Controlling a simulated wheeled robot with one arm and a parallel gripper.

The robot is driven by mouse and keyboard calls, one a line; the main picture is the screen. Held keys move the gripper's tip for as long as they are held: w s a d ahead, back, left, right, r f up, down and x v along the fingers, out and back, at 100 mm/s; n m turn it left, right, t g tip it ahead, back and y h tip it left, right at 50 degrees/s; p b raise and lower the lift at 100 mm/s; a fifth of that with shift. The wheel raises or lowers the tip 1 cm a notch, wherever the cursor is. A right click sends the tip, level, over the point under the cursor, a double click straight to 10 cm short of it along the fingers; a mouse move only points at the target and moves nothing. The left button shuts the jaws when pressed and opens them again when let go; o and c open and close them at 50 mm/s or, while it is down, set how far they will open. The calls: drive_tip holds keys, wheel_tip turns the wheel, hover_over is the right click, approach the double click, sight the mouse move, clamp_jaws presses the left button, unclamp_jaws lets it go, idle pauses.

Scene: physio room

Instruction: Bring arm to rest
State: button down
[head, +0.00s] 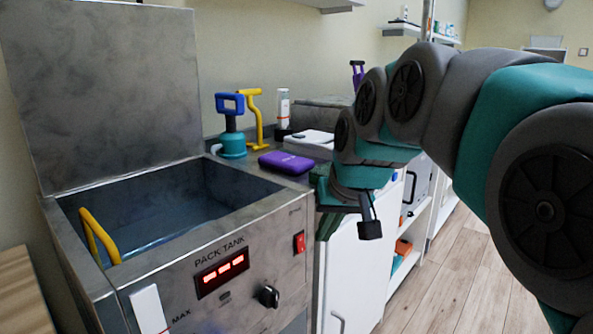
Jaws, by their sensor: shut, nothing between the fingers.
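My arm reaches in from the right of the head view, and my gripper (326,222) points down in front of the counter's front edge. It is shut, with nothing held. It is just right of the steel pack tank (250,262), seemingly close to its right front corner; the exact gap cannot be told. The tank's lid (105,85) stands open, and a yellow handle (97,236) rises from the water inside.
On the counter are a purple case (286,162), a teal pump-like item with blue handle (232,142), a yellow hooked tool (257,118), a white bottle (283,106) and a grey stack (310,146). White cabinets (350,275) stand below. Wooden floor (455,280) is open at right.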

drive_tip(key=s+d+f+m+g+h, duration=0.1)
drive_tip(key=s+d+f+g, duration=0.35)
drive_tip(key=s+f, duration=0.8)
drive_tip(key=s+d+f+m+g+h, duration=0.1)
drive_tip(key=s+d+f+g, duration=0.3)
drive_tip(key=s+f, duration=0.85)
drive_tip(key=shift+t, duration=0.75)
drive_tip(key=s+f+b, duration=0.1)
drive_tip(key=b, duration=0.1)
drive_tip(key=s+d+b, duration=0.1)
drive_tip(key=s+f+b, duration=0.1)
drive_tip(key=s+b, duration=0.1)
drive_tip(key=shift+d+f+b, duration=0.2)
drive_tip(key=shift+f+b, duration=0.1)
drive_tip(key=shift+n, duration=0.3)
